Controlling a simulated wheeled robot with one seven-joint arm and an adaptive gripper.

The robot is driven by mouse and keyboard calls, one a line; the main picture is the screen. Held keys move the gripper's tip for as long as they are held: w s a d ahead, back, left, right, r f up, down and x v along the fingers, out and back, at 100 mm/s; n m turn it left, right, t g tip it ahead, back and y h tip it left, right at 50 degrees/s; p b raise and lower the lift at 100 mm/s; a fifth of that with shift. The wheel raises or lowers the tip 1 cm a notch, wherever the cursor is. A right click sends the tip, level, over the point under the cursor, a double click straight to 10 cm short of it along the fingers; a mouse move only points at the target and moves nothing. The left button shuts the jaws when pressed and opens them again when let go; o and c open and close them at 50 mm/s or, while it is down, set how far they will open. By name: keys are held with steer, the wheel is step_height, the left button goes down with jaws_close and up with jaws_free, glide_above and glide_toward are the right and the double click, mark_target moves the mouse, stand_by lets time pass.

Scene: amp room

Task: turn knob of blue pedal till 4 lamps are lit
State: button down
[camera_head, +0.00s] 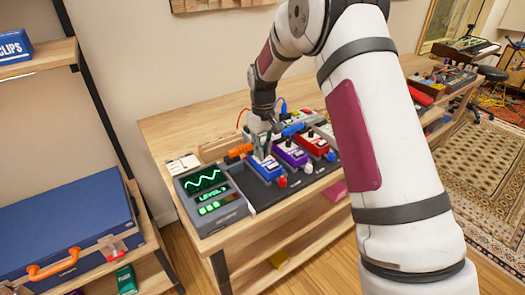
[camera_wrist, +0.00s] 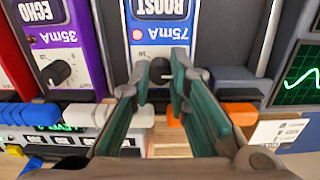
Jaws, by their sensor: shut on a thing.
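The blue pedal (camera_head: 265,169) stands at the left end of the pedal row on the desk. In the wrist view the blue pedal (camera_wrist: 163,12) reads BOOST and 75mA upside down. Its dark knob (camera_wrist: 159,70) sits between the fingertips of my gripper (camera_wrist: 160,82), which is shut on it. In the head view my gripper (camera_head: 262,140) reaches down to the pedal's back end, and the knob is hidden there. The grey meter box (camera_head: 225,219) shows a green wave, the word LEVEL and a short row of lit green lamps; their exact count is hard to read.
A purple pedal (camera_head: 291,155) and a red pedal (camera_head: 314,144) stand close on the right. Orange and blue plugs and cables crowd the back of the row. A blue case (camera_head: 65,235) lies on the left shelf. The desk behind the pedals has bare room.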

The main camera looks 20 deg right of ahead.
steer(key=shift+m, duration=0.5)
steer(key=c, duration=1.8)
jaws_free()
step_height(320, 180, up, 12)
steer(key=shift+o, duration=0.4)
